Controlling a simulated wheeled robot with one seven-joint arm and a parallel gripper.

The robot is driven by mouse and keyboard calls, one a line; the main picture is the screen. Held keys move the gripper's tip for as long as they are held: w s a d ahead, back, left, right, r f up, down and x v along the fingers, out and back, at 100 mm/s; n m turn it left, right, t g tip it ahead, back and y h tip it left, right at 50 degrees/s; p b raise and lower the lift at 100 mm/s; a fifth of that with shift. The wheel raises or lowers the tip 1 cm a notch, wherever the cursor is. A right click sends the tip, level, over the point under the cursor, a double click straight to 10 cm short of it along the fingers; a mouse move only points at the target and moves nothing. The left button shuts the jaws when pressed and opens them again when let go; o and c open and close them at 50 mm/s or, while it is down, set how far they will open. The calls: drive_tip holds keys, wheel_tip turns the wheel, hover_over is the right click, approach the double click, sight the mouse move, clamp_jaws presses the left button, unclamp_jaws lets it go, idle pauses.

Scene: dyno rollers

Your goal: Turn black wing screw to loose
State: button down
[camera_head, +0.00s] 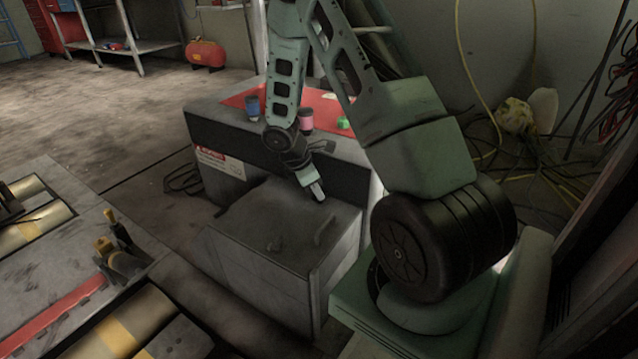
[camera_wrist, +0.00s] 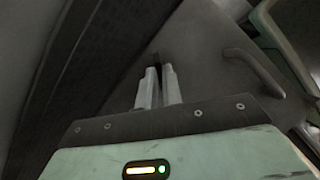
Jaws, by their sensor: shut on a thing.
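My gripper (camera_head: 318,192) points down at the far part of the grey metal box's top (camera_head: 250,222). In the wrist view its two pale fingers (camera_wrist: 158,82) are close together with a narrow dark gap. A small dark piece, the black wing screw (camera_wrist: 156,58), shows at the fingertips, and the fingers are shut on it. Most of the screw is hidden by the fingers, so its angle cannot be told. In the head view the screw is hidden behind my gripper.
Behind is a cabinet with a red top (camera_head: 240,99) holding cups. Rollers (camera_head: 120,325) lie at left.

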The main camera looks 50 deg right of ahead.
drive_tip(key=n, duration=0.2)
drive_tip(key=n+t, duration=0.1)
drive_tip(key=n, duration=0.1)
drive_tip(key=shift+s+a+f+h, duration=0.1)
drive_tip(key=shift+s+a+h, duration=0.1)
drive_tip(key=shift+s+h, duration=0.2)
drive_tip(key=shift+n+t+b, duration=0.8)
drive_tip(key=shift+n+b, duration=0.5)
drive_tip(key=shift+n, duration=0.3)
drive_tip(key=shift+s, duration=0.1)
drive_tip(key=c, duration=1.6)
unclamp_jaws()
drive_tip(key=shift+o, duration=0.2)
drive_tip(key=shift+r, duration=0.2)
